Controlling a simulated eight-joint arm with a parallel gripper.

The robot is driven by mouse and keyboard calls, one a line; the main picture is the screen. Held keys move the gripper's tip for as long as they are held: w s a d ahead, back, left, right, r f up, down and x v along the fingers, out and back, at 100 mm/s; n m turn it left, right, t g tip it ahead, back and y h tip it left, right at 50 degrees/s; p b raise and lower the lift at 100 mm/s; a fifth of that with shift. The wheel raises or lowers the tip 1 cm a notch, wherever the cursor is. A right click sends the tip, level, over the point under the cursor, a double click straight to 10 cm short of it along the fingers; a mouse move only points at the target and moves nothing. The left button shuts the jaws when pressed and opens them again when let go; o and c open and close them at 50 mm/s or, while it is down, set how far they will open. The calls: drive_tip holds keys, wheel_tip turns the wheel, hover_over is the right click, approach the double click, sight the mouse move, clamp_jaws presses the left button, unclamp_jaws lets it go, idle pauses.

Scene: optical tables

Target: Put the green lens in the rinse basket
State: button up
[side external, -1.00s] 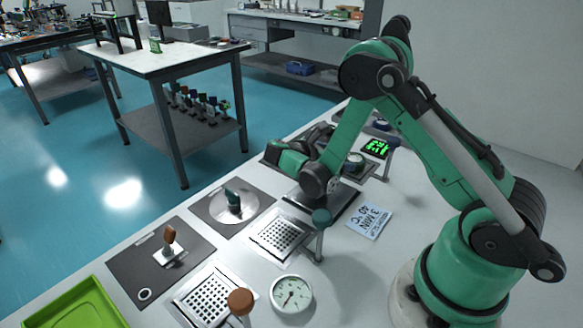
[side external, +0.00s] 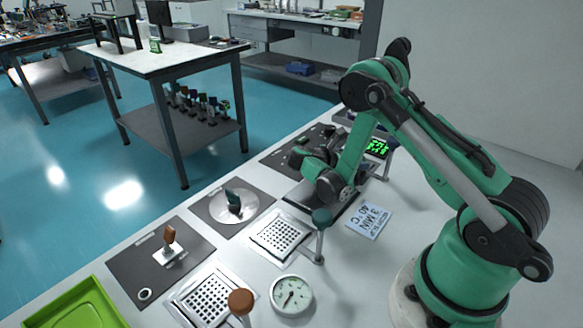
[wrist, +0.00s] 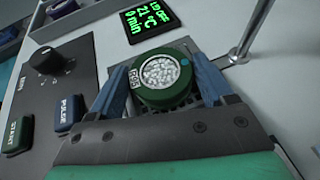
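In the wrist view a round green-rimmed piece (wrist: 162,75) with a pale, textured round face and a small square code label sits between the blue fingers of my gripper (wrist: 160,75). The fingers flank it closely; I cannot tell whether they press on it. In the side view my arm hides the fingertips and this piece. An upright dark green piece (side external: 233,201) stands on a silver disc (side external: 250,205) on a dark mat. I cannot be sure which green piece is the lens. A perforated metal tray (side external: 280,236) lies in front of it; I cannot tell whether it is the rinse basket.
The display (wrist: 150,18) reads 21 °C, 0 min, LID OFF. A knob (wrist: 46,61) and PULSE (wrist: 70,112) and START buttons lie left of my gripper. A second perforated tray (side external: 205,296), a dial (side external: 291,295), a brown upright piece (side external: 169,240) and a green bin (side external: 78,308) stand nearby.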

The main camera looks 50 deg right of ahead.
drive_tip(key=c, duration=0.9)
drive_tip(key=shift+r, duration=0.15)
wheel_tip(320, 180, up, 19)
drive_tip(key=w+a+r+n+t+y, duration=0.2)
drive_tip(key=w+a+n+t+y, duration=0.1)
drive_tip(key=a+n+t, duration=0.2)
drive_tip(key=w+a+r+n+t+y, duration=0.3)
drive_tip(key=a+n+t, duration=0.3)
drive_tip(key=a, duration=0.4)
drive_tip(key=w+a+r+n+t+y, duration=0.2)
drive_tip(key=a+n+t, duration=0.3)
drive_tip(key=a, duration=0.3)
drive_tip(key=shift+w+a+r+n+y, duration=0.1)
drive_tip(key=shift+w+r+n+y, duration=0.4)
drive_tip(key=shift+w+n, duration=0.4)
